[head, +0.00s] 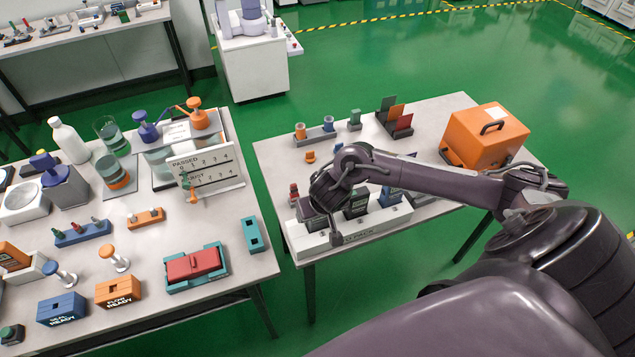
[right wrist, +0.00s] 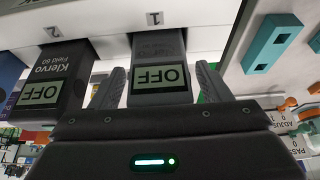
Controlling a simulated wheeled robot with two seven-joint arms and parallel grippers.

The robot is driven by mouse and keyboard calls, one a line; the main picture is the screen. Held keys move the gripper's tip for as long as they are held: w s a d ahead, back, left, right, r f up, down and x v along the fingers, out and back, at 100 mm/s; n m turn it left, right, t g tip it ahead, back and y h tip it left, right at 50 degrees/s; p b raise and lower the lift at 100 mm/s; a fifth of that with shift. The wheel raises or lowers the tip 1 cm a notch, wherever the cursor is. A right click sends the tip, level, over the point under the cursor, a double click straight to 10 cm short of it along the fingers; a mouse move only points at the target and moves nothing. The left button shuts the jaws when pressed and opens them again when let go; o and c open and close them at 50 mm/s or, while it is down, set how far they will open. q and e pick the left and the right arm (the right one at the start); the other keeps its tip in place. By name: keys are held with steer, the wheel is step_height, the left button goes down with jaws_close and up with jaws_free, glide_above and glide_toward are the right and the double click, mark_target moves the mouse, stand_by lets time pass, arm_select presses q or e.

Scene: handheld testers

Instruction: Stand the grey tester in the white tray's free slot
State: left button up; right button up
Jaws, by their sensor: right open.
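The white tray (head: 345,238) stands on the front edge of the right table with testers upright in it. The grey tester (right wrist: 158,52) stands upright at the tray mark 1, its screen reading OFF; it also shows at the tray's left end in the head view (head: 311,219). My right gripper (right wrist: 160,76) is open, with one finger on each side of the grey tester; a grip on it does not show. In the head view my right gripper (head: 323,203) is over the tray's left end. The tray's right part is partly hidden by my arm. My left gripper is out of view.
A dark tester (right wrist: 48,82) marked Klervo Field 60 stands close by at mark 2, and a blue tester (head: 390,196) stands farther right. An orange case (head: 484,137) is at the table's right. A gap separates the left table (head: 215,285).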

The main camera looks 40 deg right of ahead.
steer(key=shift+r, duration=0.2)
steer(key=p+v, duration=0.4)
steer(key=v, duration=0.8)
steer(key=shift+s+f, duration=0.1)
steer(key=shift+f, duration=0.05)
